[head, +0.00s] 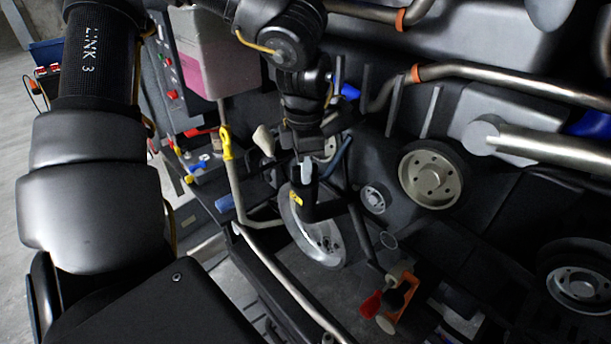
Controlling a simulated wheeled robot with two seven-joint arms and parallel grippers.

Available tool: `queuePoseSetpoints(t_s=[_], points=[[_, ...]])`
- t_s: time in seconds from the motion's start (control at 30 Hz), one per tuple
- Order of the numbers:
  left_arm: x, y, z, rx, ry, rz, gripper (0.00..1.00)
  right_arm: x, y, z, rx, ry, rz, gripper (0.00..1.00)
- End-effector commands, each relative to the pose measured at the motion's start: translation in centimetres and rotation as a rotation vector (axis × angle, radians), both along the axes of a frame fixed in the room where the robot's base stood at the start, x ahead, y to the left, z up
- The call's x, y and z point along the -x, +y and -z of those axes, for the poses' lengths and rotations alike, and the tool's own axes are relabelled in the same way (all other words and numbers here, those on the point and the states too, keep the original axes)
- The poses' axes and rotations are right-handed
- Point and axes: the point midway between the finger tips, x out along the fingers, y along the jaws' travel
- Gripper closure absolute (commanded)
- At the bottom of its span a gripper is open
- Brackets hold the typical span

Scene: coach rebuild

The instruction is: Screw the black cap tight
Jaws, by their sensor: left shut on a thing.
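My left arm comes in from the left and bends down at the middle of the head view. My left gripper (306,172) points down, its pale fingertip at the top of a dark upright neck with a small yellow mark. It is shut on the black cap (305,188), which is small and dark against the neck, so its edges are hard to make out. I cannot tell how far down the cap sits. My right gripper is not in view.
A large pale wheel (314,232) stands just below the neck. A yellow-handled dipstick-like part (227,143) is close on the left. Metal pipes (500,85) and a pulley (431,175) crowd the right. An orange part (401,300) lies at lower right.

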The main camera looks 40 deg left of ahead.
Motion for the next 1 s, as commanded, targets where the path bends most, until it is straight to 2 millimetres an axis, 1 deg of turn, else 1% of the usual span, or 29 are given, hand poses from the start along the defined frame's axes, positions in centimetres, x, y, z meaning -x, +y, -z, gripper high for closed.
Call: queuePoseSetpoints(t_s=[0.07, 0.13, 0.3, 0.43, 0.53, 0.8, 1.0], points=[[-0.09, 0.00, -0.03, 0.000, -0.004, 0.010, 1.00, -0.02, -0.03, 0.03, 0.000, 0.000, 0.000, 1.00], [-0.13, 0.00, 0.01, -0.001, -0.004, 0.065, 1.00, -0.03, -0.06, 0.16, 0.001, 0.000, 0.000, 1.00], [-0.24, 0.01, 0.05, -0.002, -0.005, 0.318, 1.00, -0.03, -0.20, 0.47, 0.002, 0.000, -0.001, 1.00], [-0.29, 0.00, 0.03, -0.002, -0.006, 0.467, 1.00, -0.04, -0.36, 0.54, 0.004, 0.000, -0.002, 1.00], [-0.32, -0.03, 0.01, -0.002, -0.006, 0.517, 1.00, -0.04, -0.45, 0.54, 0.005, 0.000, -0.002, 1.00], [-0.34, -0.03, 0.03, -0.001, -0.007, 0.535, 1.00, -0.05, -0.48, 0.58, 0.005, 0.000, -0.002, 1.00], [-0.39, -0.02, 0.09, -0.002, -0.007, 0.719, 1.00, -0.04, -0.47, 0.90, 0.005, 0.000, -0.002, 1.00]])
